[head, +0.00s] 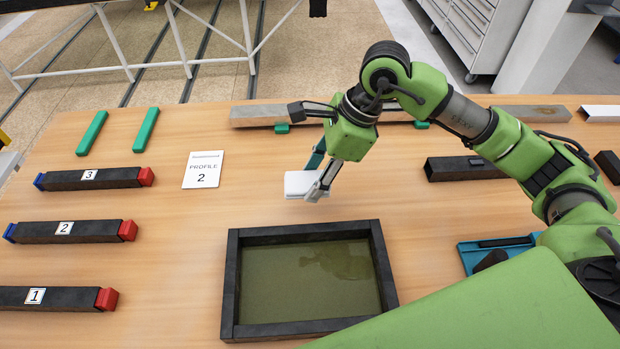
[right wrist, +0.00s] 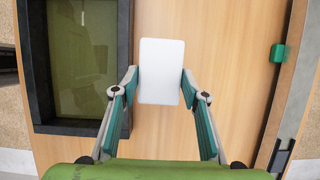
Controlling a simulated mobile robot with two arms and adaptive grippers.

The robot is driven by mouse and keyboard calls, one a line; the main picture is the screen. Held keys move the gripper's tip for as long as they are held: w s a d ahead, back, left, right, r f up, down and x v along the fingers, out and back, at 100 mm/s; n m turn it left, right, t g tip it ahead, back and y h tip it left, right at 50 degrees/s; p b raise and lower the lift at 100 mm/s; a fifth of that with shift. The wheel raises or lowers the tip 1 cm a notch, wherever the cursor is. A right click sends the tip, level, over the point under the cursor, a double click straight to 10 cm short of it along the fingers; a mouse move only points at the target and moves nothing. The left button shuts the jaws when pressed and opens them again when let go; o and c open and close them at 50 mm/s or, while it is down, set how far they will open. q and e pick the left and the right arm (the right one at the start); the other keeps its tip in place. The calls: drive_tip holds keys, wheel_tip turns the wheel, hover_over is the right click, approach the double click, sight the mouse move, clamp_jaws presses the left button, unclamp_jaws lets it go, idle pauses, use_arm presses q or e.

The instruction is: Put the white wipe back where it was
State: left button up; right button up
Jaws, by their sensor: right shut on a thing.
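The white wipe (head: 298,184) is a small flat white block above the middle of the wooden table, behind the dark frame. My right gripper (head: 318,190) is shut on it from the right. In the right wrist view the wipe (right wrist: 162,62) sits between the two fingertips (right wrist: 161,88), which touch its side edges. I cannot tell whether it touches the table or hangs just above it. My left gripper is not in view.
A black frame with a greenish glazed pane (head: 231,290) lies in front, with a wet-looking patch on the pane. Numbered dark bars (head: 75,180) lie at left, near a "PROFILE 2" card (head: 203,170) and green strips (head: 146,130). A long grey bar (head: 258,115) lies behind. A teal tray (head: 470,257) is at right.

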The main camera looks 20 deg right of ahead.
sight(310, 178)
drive_tip(key=w+f, duration=0.2)
drive_tip(key=f, duration=0.1)
drive_tip(key=w+f+p, duration=0.1)
drive_tip(key=w+f, duration=0.1)
drive_tip(key=shift+w+d, duration=0.1)
drive_tip(key=shift+d, duration=0.2)
drive_tip(key=shift+w+f, duration=0.3)
drive_tip(key=shift+f, duration=0.05)
drive_tip(key=shift+f+p, duration=0.4)
drive_tip(key=shift+p, duration=0.1)
wheel_tip(310, 178, down, 2)
drive_tip(key=shift+f+p, duration=0.1)
drive_tip(key=shift+p, duration=0.45)
drive_tip(key=shift+f+b, duration=0.3)
drive_tip(key=shift+b, duration=0.05)
drive_tip(key=o, duration=1)
drive_tip(key=shift+w+d, duration=0.1)
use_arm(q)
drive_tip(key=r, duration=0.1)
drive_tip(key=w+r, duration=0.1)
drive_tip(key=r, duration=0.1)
use_arm(e)
drive_tip(key=shift+o, duration=0.2)
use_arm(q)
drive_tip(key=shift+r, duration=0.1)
use_arm(e)
drive_tip(key=shift+r, duration=0.1)
